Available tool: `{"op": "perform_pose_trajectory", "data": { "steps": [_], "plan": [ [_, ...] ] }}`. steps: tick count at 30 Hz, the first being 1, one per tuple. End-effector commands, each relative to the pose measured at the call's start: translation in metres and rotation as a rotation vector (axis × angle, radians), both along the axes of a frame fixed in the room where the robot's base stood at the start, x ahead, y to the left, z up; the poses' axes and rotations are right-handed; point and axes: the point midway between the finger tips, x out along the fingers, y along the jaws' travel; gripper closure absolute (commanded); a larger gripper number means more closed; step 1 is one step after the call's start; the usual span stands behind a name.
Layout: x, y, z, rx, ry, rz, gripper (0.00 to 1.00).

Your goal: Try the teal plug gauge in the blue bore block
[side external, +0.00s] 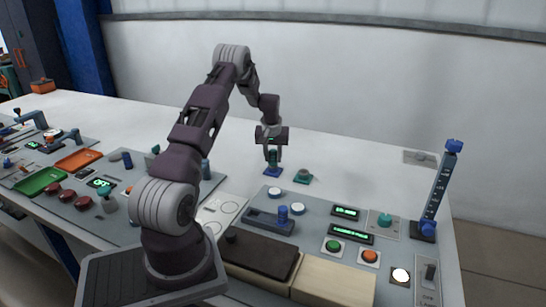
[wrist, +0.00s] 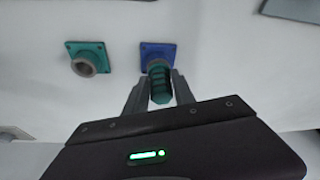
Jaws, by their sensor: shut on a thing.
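The blue bore block (side external: 272,173) lies on the white bench below my gripper (side external: 273,160). It also shows in the wrist view (wrist: 149,48), with a grey collar partly hidden by the plug gauge. The teal plug gauge (wrist: 160,88), dark and ribbed, is between my fingertips (wrist: 158,93), which are shut on it. It also shows in the side view (side external: 273,155), upright and right over the blue block. Its lower end meets or overlaps the collar; I cannot tell how deep it sits.
A teal block with a grey round collar (wrist: 88,57) sits beside the blue one, and shows to its right in the side view (side external: 303,177). A control panel with buttons (side external: 334,246) and a blue post (side external: 439,190) stand nearer the front.

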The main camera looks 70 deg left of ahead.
Motion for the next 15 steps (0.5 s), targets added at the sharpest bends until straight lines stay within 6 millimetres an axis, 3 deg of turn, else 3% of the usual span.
{"op": "perform_pose_trajectory", "data": {
  "steps": [15],
  "plan": [
    [0.000, 0.000, 0.028, 0.002, -0.001, 0.000, 1.00]
  ]
}}
